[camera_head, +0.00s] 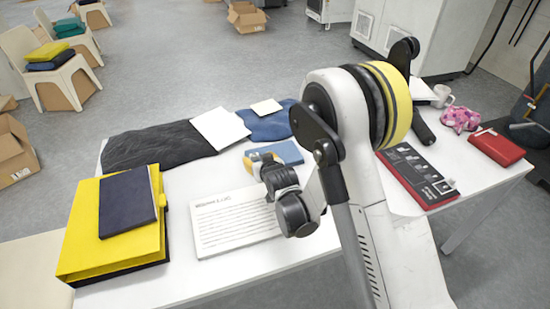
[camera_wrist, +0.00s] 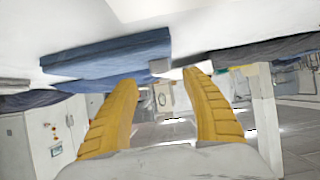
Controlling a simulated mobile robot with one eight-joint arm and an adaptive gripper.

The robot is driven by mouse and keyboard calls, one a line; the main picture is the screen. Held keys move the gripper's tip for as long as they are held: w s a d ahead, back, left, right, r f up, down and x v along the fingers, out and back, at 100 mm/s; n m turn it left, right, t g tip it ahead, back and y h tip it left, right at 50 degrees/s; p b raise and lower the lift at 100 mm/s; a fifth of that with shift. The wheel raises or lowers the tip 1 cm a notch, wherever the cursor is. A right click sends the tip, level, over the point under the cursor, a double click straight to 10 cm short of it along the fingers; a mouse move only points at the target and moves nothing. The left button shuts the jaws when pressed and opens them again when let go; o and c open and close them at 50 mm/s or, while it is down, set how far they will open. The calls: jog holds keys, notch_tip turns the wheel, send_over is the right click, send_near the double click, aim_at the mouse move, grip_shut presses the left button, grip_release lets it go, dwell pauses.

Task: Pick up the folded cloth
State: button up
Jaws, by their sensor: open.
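A flat blue rectangle (camera_head: 288,152), apparently the folded cloth, lies on the white table just beyond my gripper (camera_head: 262,160). In the wrist view, where the tabletop is at the top, a layered blue slab (camera_wrist: 105,55) shows above and left of my gripper (camera_wrist: 160,80). The yellow fingers are apart with nothing between them. The slab's right end reaches above the gap. I cannot tell whether the left finger touches it. My arm hides part of the table. A rumpled blue cloth (camera_head: 268,124) and a dark cloth (camera_head: 158,146) lie farther back.
A printed white sheet (camera_head: 236,220) lies in front of my gripper. A yellow box (camera_head: 110,250) bears a navy book (camera_head: 128,202) at left. A red-black box (camera_head: 415,175), mug (camera_head: 443,96), pink patterned bundle (camera_head: 461,119) and red case (camera_head: 497,147) are at right.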

aim_at(254, 155)
jog(key=b+x, duration=0.2)
jog(key=x, duration=0.3)
jog(key=shift+w+a+f+b, duration=0.1)
jog(key=shift+w+b, duration=0.05)
jog(key=shift+b, duration=0.15)
jog(key=shift+w+a, duration=0.1)
jog(key=shift+w, duration=0.25)
jog(key=shift+c, duration=0.5)
grip_shut()
